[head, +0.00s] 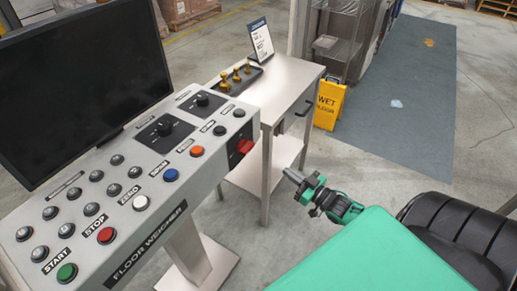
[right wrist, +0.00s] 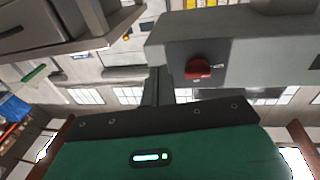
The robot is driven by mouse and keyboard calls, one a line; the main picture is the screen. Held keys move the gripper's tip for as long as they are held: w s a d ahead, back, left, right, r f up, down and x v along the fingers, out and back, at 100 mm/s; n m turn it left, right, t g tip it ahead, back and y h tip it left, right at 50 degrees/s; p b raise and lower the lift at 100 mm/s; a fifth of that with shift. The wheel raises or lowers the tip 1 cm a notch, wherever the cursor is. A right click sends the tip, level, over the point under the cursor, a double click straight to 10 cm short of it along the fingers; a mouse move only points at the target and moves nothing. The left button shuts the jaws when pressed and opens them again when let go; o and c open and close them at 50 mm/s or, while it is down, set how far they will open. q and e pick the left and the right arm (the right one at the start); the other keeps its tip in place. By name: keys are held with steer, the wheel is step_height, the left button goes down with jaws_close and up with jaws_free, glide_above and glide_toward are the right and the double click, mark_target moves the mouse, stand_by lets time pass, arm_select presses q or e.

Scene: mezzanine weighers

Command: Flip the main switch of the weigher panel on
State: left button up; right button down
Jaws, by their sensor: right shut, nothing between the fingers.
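The weigher panel (head: 140,215) is a grey sloped console lettered FLOOR WEIGHER, at the left of the head view. Its main switch (head: 243,147) is a red knob on a dark plate on the panel's right end face. In the right wrist view the red switch (right wrist: 198,68) shows above centre, with small marks beside it that I cannot read. My right gripper (head: 291,174) is shut and empty. In the head view it is right of and below the switch, apart from it. My left gripper is not in view.
Buttons, dark knobs and a black monitor (head: 75,75) are on the panel. A steel table (head: 285,75) with brass weights (head: 236,75) and a sign stands behind the panel's right end. A yellow wet-floor sign (head: 328,104) stands beyond. Floor between panel and gripper is open.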

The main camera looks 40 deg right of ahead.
mark_target(246, 148)
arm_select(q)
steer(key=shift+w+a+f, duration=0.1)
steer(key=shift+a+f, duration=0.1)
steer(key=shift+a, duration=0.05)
arm_select(e)
steer(key=a+r+n+t+y, duration=0.1)
steer(key=a+r+y, duration=0.2)
steer(key=r, duration=0.8)
steer(key=shift+a+r+n+y, duration=0.2)
steer(key=shift+a+n+y, duration=0.1)
steer(key=shift+y, duration=0.4)
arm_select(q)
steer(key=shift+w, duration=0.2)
